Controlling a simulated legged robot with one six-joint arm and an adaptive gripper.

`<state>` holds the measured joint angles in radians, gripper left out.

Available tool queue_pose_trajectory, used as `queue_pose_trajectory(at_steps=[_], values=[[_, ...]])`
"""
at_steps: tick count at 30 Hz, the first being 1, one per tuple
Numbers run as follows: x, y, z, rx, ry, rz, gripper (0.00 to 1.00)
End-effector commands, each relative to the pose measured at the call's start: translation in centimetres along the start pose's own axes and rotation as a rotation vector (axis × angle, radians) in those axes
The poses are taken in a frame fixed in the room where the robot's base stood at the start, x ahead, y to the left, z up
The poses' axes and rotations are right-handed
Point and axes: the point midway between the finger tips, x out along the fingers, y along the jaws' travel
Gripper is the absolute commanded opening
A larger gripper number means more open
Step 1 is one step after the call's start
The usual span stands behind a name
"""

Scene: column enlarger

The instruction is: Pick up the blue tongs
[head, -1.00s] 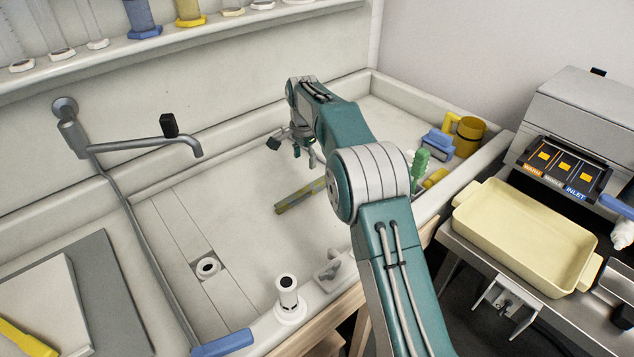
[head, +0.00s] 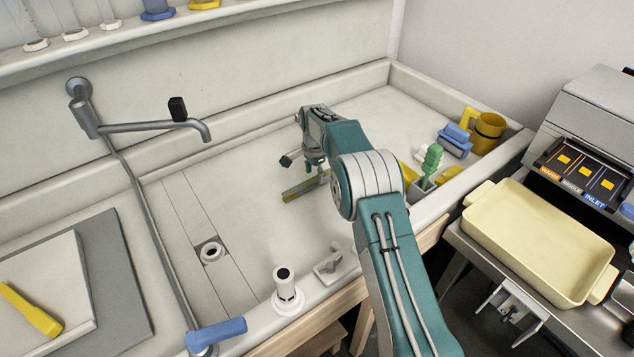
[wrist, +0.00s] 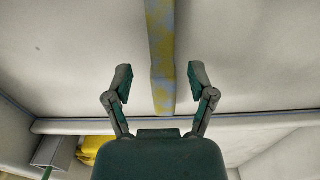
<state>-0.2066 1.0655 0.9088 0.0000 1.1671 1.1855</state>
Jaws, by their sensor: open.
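A long, narrow strip, mottled yellow and blue-grey, lies on the sink floor (head: 306,187); it may be the tongs, but its colour is not plain blue. In the wrist view the strip (wrist: 161,45) runs from the top edge down between my fingers, its near end just past the fingertips. My gripper (wrist: 160,82) is open, one finger on each side of the strip, with a gap on both sides. In the head view my gripper (head: 308,166) is over the strip, pointing down. My arm hides the strip's right end. I cannot tell the exact height left.
The sink has a raised rim (head: 455,190). A yellow mug (head: 488,132), a blue item (head: 455,140) and a green brush (head: 431,160) stand at its right end. A faucet (head: 150,127) reaches over the left. A cream tray (head: 540,240) sits outside, right.

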Motion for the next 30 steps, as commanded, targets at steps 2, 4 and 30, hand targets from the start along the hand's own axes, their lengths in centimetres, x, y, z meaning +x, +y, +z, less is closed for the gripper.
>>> queue_pose_trajectory(at_steps=[2, 4, 30], values=[[1.5, 0.0, 0.2, -0.001, -0.001, 0.002, 0.71], [2.3, 0.0, 0.2, -0.001, 0.000, 0.001, 0.71], [2.3, -0.1, 0.1, -0.001, 0.001, -0.001, 0.00]])
